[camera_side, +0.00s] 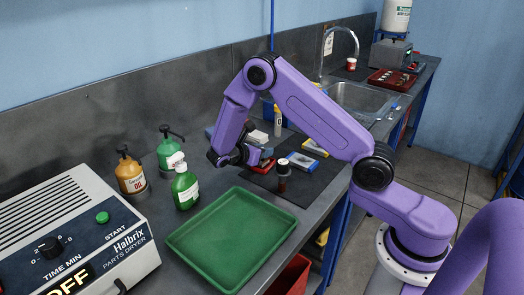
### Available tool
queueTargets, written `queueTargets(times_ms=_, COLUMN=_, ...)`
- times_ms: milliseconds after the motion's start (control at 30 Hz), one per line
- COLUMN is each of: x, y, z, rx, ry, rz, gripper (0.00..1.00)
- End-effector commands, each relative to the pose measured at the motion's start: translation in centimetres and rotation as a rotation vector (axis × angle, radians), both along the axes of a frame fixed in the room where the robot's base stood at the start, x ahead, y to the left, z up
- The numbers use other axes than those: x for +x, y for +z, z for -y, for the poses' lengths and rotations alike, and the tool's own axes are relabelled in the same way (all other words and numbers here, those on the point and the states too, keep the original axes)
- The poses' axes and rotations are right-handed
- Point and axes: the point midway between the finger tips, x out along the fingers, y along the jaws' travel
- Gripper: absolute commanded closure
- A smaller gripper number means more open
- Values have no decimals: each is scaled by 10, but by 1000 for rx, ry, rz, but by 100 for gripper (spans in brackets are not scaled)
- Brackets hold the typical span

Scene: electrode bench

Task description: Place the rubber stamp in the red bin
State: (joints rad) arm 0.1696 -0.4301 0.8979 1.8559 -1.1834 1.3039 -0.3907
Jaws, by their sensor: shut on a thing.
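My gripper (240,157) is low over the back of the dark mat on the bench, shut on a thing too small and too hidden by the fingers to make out. A small upright dark piece with a pale top (283,176) stands on the mat, to the right of my gripper and apart from it. It may be the rubber stamp, but I cannot tell for sure. The red bin (291,276) is below the bench's front edge, at the bottom of the picture, partly cut off. Its inside is mostly hidden.
A green tray (232,240) lies empty in front. Green bottles (185,188) and an amber pump bottle (131,174) stand left of my gripper. A parts dryer (75,235) fills the lower left.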

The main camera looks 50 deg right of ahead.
Motion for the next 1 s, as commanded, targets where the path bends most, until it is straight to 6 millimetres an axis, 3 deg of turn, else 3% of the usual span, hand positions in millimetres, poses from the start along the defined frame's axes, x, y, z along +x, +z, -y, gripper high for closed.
queueTargets(times_ms=333, x=0, y=-3, z=0, rx=0, ry=0, rz=-1, gripper=100)
queueTargets(times_ms=367, x=0, y=-3, z=0, rx=0, ry=0, rz=0, gripper=60)
queueTargets(times_ms=400, x=0, y=-3, z=0, rx=0, ry=0, rz=0, gripper=47)
queueTargets(times_ms=433, x=0, y=-3, z=0, rx=0, ry=0, rz=0, gripper=44)
queueTargets(times_ms=800, x=0, y=2, z=0, rx=1, ry=0, rz=2, gripper=44)
queueTargets(times_ms=1000, x=1, y=12, z=-28, rx=0, ry=4, rz=3, gripper=44)
